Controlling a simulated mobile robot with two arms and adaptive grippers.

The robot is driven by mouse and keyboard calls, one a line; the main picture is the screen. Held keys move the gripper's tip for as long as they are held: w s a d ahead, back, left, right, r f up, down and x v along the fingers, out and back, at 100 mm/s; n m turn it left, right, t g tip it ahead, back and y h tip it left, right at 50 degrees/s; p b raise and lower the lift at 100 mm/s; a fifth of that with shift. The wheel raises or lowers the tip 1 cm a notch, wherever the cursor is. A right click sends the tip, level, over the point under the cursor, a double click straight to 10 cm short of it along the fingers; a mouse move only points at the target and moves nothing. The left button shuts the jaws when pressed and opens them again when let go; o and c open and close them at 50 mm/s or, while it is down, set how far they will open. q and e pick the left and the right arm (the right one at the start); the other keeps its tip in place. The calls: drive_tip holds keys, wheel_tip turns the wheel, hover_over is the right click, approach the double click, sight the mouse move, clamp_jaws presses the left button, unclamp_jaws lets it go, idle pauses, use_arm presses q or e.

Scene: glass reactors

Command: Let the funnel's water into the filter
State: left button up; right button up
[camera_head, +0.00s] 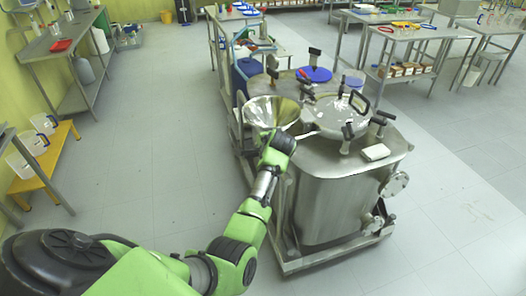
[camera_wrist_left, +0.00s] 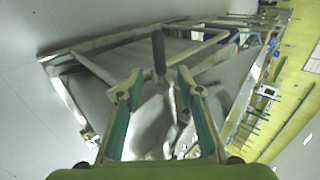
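A shiny metal funnel (camera_head: 268,108) with a wide conical bowl stands at the left side of a steel vessel cart in the head view. My left arm reaches up to just below and in front of the funnel; its fingers are hidden there. In the left wrist view my left gripper (camera_wrist_left: 158,84) is open, with teal pads on both fingers. A dark upright handle (camera_wrist_left: 158,48) shows just beyond and between the fingertips; I cannot tell whether they touch it. Shiny metal shows behind the fingers. I cannot tell the filter or any water clearly. My right gripper is not in view.
The steel vessel (camera_head: 335,205) has a round lid (camera_head: 338,112) with black clamp handles and a white block (camera_head: 376,152) on top. A blue drum (camera_head: 248,72) stands behind. A yellow bench (camera_head: 45,155) with jugs stands at left. The floor between is clear.

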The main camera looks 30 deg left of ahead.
use_arm(q)
drive_tip(key=shift+v, duration=1.25)
drive_tip(key=shift+f, duration=0.15)
